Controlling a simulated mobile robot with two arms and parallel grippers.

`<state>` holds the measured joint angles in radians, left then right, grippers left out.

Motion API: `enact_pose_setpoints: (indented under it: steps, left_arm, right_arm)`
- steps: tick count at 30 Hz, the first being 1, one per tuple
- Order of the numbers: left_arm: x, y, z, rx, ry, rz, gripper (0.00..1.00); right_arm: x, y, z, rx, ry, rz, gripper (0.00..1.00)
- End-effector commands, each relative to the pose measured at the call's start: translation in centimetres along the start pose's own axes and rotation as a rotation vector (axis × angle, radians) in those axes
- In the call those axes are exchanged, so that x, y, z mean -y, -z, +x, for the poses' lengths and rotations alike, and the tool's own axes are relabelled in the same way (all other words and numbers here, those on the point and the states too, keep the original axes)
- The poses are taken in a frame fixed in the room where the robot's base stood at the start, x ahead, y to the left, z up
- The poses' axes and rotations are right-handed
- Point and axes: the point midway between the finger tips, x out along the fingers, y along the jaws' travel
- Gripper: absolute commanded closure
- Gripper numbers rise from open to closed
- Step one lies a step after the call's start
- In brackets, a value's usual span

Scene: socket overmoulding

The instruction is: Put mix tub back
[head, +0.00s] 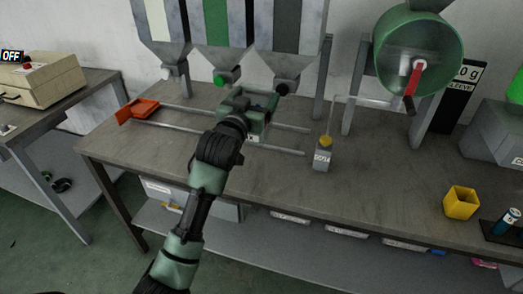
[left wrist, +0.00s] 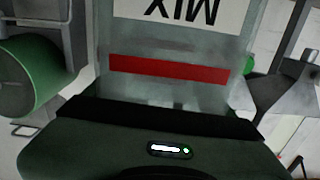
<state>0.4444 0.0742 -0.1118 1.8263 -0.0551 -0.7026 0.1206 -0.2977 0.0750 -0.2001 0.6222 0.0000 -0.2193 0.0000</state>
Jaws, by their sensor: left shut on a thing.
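My left gripper (head: 258,108) is over the bench, below the row of hoppers, at the two rails. It is shut on the mix tub (left wrist: 170,85). In the left wrist view the tub is grey and translucent, with a white MIX label upside down and a red band, and it stands just beyond my gripper's dark body. In the head view the tub is mostly hidden by my gripper and arm, so I cannot tell whether it touches the rails or bench. My right gripper is not in view.
Hoppers (head: 223,45) hang over the bench (head: 380,185). An orange tray (head: 137,110) sits at the rails' left end. A grey bottle with yellow cap (head: 323,158) stands right of the rails. A green drum (head: 425,50) is at the back right, a yellow cup (head: 460,203) at the front right.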

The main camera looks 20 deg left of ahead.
Motion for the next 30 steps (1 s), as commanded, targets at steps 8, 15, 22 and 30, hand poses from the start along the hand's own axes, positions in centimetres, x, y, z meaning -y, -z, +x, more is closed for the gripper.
enact_pose_setpoints:
  steps: [8,15,22,30]
  left_arm:
    - [-0.3,-7.5,0.0,0.003,0.0,-0.002,0.86]
    - [-0.4,-10.0,0.0,-0.002,-0.001,-0.002,0.86]
    - [-0.5,-13.3,0.0,0.001,0.0,-0.001,0.86]
    - [-0.6,-14.2,0.0,-0.004,-0.001,-0.001,0.86]
  right_arm:
    - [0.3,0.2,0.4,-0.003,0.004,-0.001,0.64]
    - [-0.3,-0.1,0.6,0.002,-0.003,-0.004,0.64]
    - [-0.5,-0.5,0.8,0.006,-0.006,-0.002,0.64]
    - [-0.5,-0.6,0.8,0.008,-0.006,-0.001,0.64]
